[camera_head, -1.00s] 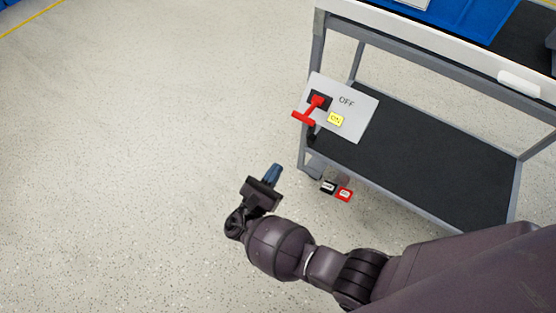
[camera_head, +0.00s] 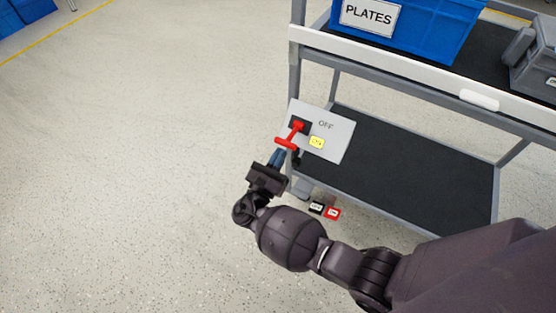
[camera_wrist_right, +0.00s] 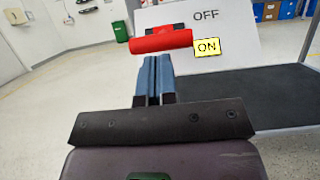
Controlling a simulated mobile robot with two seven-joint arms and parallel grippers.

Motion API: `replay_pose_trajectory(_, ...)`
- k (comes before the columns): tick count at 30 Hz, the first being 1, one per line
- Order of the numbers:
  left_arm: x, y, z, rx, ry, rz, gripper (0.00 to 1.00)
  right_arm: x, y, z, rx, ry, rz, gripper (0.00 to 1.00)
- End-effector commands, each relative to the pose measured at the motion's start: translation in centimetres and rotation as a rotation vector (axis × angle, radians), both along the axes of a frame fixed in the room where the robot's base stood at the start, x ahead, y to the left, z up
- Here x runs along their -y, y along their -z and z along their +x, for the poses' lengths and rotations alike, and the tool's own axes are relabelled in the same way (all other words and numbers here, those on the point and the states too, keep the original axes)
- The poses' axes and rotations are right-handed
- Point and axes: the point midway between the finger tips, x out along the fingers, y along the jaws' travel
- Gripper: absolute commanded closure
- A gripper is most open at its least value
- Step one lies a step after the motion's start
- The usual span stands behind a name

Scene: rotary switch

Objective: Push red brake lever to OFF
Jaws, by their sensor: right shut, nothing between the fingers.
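The red brake lever (camera_head: 288,143) is mounted on a light grey panel (camera_head: 338,136) at the left end of a cart. My right gripper (camera_head: 277,157) is shut and empty, with blue fingertips just below the handle. In the wrist view the red handle (camera_wrist_right: 160,42) lies across, just beyond the tips of the shut fingers (camera_wrist_right: 154,75); I cannot tell if they touch. The ON label (camera_wrist_right: 207,47) is to its right. My left gripper is not in view.
The grey cart (camera_head: 294,75) has a dark lower shelf (camera_head: 410,160). A blue PLATES bin (camera_head: 420,30) and a grey case (camera_head: 535,60) stand on top. Small black and red boxes (camera_head: 333,213) are under the lower shelf. Open floor lies to the left.

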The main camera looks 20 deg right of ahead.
Motion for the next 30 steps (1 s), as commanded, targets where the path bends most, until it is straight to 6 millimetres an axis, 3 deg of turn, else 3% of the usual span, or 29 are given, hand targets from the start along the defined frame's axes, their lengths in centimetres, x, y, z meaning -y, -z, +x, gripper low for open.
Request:
replay_pose_trajectory(14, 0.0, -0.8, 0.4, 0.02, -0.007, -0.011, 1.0, -0.1, -0.9, 0.1, -0.015, 0.0, 0.028, 1.0)
replay_pose_trajectory(30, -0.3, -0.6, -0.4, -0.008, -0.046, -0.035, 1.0, -0.2, -1.7, 0.0, -0.068, 0.001, 0.095, 1.0)
